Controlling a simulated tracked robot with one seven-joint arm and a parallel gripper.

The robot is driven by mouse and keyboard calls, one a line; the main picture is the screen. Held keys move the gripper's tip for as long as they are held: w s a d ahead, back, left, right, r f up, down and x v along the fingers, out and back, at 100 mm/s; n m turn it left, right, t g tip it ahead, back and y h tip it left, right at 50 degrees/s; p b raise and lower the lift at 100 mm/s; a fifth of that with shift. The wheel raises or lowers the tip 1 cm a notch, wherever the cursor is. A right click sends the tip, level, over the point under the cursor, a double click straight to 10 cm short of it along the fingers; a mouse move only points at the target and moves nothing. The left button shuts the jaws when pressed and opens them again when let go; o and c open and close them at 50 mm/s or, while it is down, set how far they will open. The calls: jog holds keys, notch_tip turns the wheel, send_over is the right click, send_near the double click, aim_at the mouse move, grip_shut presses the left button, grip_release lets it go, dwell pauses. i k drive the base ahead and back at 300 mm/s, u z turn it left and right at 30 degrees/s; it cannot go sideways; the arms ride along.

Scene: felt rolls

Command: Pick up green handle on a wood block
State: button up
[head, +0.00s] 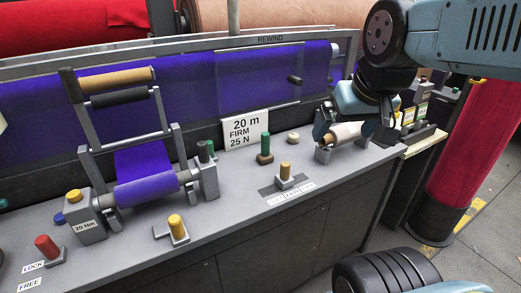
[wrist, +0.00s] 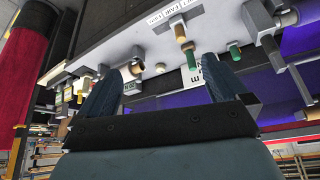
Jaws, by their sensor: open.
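The green handle (head: 265,143) stands upright on a small brown wood block (head: 265,158) on the grey bench, in front of the 20 m sign. In the wrist view the green handle (wrist: 188,46) shows small, partly lined up with a wooden knob, above and between my fingers; I cannot clearly make out its block there. My gripper (head: 350,118) hangs to the right of the handle in the head view, over the bench's right end near a cream roll. In the wrist view my gripper (wrist: 160,72) has its two blue fingers apart, with nothing held between them.
A wooden-topped selector (head: 285,172) stands just in front of the handle, and a pale round knob (head: 293,137) is to its right. The cream roll (head: 345,133) sits in a holder below my gripper. A roller stand (head: 150,185) with purple felt is at left.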

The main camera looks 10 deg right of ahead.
aim_at(265, 157)
jog(key=u, duration=1.75)
jog(key=k, duration=1.05)
jog(key=z, duration=1.05)
jog(key=i, duration=1.05)
jog(key=z, duration=0.05)
